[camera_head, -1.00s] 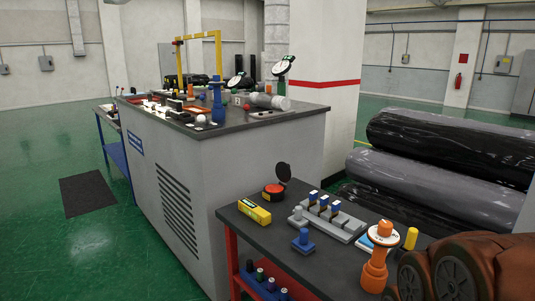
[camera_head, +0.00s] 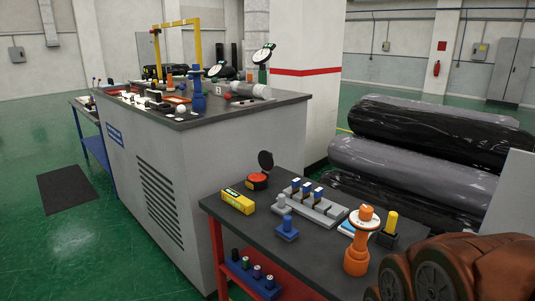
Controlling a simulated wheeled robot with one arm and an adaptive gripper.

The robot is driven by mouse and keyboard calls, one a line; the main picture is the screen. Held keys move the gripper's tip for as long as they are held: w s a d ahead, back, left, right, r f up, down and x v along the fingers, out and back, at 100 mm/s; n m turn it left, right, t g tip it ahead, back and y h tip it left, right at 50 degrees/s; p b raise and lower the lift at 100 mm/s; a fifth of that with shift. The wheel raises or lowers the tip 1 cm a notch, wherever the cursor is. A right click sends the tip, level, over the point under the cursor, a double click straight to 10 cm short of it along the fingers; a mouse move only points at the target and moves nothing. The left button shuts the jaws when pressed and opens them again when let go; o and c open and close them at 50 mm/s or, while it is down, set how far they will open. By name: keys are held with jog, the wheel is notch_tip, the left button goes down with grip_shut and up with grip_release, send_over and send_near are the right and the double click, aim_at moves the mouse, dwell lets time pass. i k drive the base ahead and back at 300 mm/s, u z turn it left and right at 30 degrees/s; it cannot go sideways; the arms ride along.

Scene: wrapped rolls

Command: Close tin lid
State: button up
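A small round tin (camera_head: 257,181) with red contents sits near the back of the low dark table. Its black lid (camera_head: 265,160) stands open, roughly upright at the tin's back edge. My gripper is not clearly seen; brown, rounded parts with dark discs (camera_head: 450,275) fill the lower right corner and may belong to my arm. Nothing touches the tin or its lid.
On the low table (camera_head: 325,262) are a yellow box (camera_head: 237,201), a grey block with blue-topped pieces (camera_head: 310,206), a blue piece (camera_head: 287,229) and an orange stand (camera_head: 359,243). A large grey cabinet (camera_head: 170,190) stands behind left. Wrapped rolls (camera_head: 420,155) lie right.

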aim_at(266, 162)
jog(key=z, duration=0.05)
jog(key=k, duration=0.55)
jog(key=u, duration=0.7)
jog(key=i, duration=1)
jog(key=u, duration=0.25)
